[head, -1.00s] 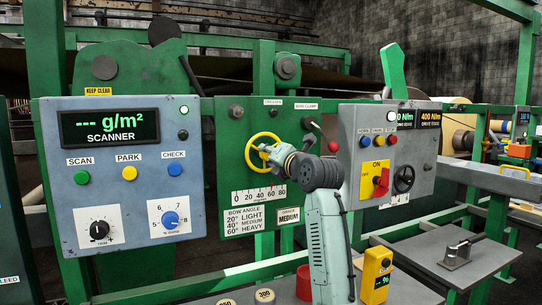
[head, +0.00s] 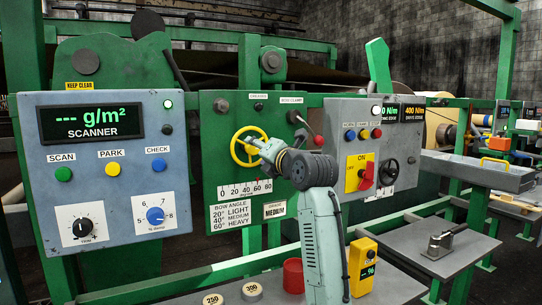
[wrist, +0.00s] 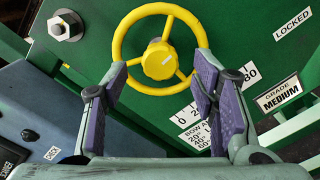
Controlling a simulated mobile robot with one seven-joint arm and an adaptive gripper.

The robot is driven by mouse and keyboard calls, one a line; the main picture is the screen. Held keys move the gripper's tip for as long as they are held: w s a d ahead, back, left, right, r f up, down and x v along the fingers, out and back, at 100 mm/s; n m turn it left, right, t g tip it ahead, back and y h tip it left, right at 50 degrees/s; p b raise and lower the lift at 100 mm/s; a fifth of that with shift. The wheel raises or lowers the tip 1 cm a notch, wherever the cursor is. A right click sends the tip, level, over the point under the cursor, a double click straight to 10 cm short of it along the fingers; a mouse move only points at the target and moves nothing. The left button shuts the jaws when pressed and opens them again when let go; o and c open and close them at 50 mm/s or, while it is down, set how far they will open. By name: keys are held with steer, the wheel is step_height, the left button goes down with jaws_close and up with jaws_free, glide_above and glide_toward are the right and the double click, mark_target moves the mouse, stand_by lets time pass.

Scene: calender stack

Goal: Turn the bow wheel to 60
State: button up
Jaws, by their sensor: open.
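The yellow bow wheel (head: 236,154) is mounted on the green panel (head: 215,130), with a round yellow hub and spokes. My gripper (head: 257,146) is at the wheel's right side in the head view. In the wrist view my gripper (wrist: 158,62) has its two purple-padded fingers wide apart, with tips over the lower left and lower right of the rim. I cannot tell whether they touch it. The bow angle scale (head: 245,188), marked 0 to 80, is below the wheel. Its pointer is too small to read surely.
The scanner panel (head: 100,195) stands at the left. A grey panel with a red switch (head: 366,176) stands at the right. A yellow handheld box (head: 363,262) and a red cup (head: 293,276) are on the shelf below.

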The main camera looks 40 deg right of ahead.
steer(key=v, duration=0.9)
steer(key=shift+s+f, duration=0.1)
